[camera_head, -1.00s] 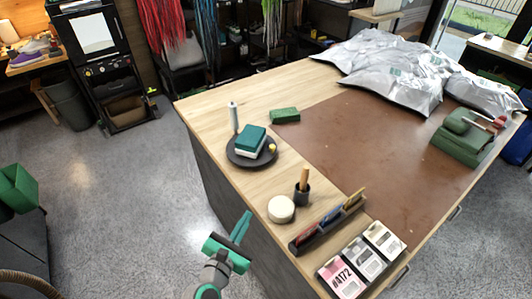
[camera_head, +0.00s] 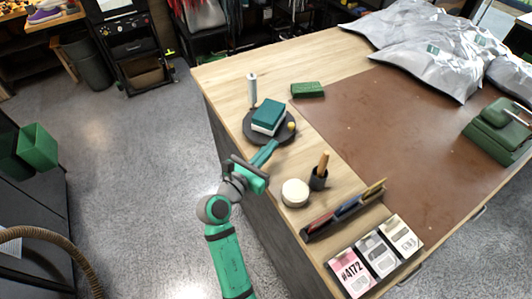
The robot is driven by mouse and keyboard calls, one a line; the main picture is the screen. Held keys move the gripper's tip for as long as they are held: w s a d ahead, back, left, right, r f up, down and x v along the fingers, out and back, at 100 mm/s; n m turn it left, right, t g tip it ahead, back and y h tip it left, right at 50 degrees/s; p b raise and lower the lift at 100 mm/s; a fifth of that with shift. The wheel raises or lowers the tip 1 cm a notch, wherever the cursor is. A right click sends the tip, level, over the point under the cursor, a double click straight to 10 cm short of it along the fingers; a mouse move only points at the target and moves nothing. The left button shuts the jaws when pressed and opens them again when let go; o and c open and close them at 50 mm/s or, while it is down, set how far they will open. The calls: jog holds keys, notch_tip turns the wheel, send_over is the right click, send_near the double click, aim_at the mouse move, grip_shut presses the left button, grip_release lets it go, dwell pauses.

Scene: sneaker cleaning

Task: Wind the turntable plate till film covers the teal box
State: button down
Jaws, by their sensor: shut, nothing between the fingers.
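The turntable plate (camera_head: 284,136) is a dark round disc near the left edge of the wooden table. The teal box (camera_head: 267,114) lies on it with a white layer showing along its lower side. A small yellow knob (camera_head: 291,126) sits at the plate's right side. A pale upright roll (camera_head: 252,90), perhaps the film, stands at the plate's back left. I cannot make out any film on the box. My gripper (camera_head: 267,150) is shut and empty, its teal fingers at the plate's front edge. I cannot tell whether they touch the plate.
A round cream tub (camera_head: 295,193) and a dark cup with a wooden handle (camera_head: 319,176) stand in front right of the plate. A green block (camera_head: 308,90) lies behind right. A dark card holder (camera_head: 343,212) and several labelled cards (camera_head: 375,253) are nearer.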

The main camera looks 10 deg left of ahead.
aim_at(289, 127)
jog(key=x, duration=0.8)
jog(key=shift+d, duration=0.1)
jog(key=shift+w, duration=0.15)
